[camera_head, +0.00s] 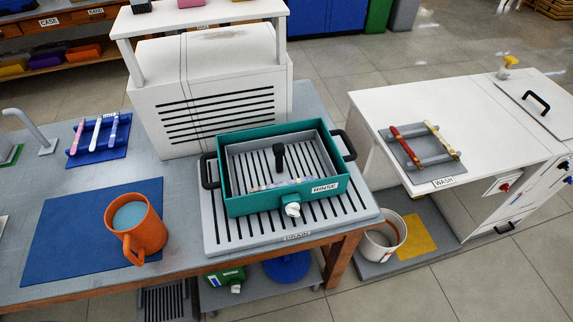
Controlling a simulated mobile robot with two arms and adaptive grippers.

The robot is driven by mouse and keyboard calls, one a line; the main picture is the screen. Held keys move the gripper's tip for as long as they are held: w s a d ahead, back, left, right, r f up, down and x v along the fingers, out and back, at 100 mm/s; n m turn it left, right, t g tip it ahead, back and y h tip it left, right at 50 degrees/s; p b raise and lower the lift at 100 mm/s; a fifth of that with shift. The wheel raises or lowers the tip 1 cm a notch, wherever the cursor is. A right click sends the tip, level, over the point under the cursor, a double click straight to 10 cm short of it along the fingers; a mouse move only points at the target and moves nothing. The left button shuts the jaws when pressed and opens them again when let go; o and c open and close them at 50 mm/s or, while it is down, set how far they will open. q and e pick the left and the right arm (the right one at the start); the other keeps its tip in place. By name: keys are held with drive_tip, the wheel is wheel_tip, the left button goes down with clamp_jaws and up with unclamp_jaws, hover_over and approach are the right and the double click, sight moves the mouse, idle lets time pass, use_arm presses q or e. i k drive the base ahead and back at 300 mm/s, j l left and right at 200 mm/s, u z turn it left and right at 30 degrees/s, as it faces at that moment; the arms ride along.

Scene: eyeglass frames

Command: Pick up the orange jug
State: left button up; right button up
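The orange jug (147,236) stands upright on the right part of a blue mat (68,234) on the workbench. Its open top shows light blue liquid inside. Its handle points toward the lower left, near the bench's front edge. Neither of my grippers shows in the head view, and nothing touches the jug.
Right of the jug, a teal rinse tray (268,204) with black handles sits on a slotted drain board (228,238). A blue rack (98,139) and a tap (38,134) are behind the mat. A white wash cabinet (440,100) stands at right. The mat's left part is bare.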

sight(131, 217)
drive_tip(key=u, duration=1.45)
drive_tip(key=k+l+u, duration=0.35)
drive_tip(key=k, duration=0.25)
drive_tip(key=i, duration=0.5)
